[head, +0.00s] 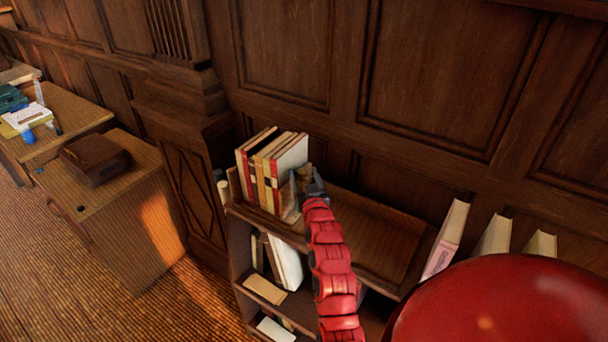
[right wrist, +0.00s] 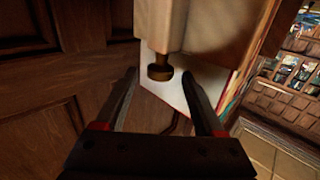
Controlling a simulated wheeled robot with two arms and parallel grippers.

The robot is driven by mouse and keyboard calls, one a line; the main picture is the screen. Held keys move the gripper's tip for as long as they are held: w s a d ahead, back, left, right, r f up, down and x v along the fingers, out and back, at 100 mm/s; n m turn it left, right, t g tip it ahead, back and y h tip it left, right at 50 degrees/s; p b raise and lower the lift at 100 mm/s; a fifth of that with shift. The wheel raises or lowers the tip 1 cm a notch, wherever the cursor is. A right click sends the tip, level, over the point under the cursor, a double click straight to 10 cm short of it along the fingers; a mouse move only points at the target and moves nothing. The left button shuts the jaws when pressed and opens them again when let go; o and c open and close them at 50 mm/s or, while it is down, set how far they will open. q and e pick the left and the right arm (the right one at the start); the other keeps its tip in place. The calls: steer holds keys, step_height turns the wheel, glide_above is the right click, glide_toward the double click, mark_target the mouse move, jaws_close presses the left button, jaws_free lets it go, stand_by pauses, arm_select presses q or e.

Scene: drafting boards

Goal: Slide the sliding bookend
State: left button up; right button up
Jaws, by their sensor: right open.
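The sliding bookend (right wrist: 163,28) shows in the right wrist view as a pale wooden piece with a dark brass knob (right wrist: 159,68). In the head view the bookend (head: 289,199) is a small brown piece at the right end of a row of books, partly hidden by my gripper. My right gripper (right wrist: 160,77) is open, its two fingers on either side of the knob with gaps to it. It also shows in the head view (head: 304,180), at the right side of the books. My left gripper is not in view.
Several upright books (head: 270,165) stand at the left end of the bookcase top. The bare shelf top (head: 385,240) runs right to more books (head: 447,238). A wood-panelled wall (head: 430,70) is close behind. A desk with a brown box (head: 95,157) stands left.

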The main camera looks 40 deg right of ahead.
jaws_close()
stand_by(0.3)
stand_by(1.1)
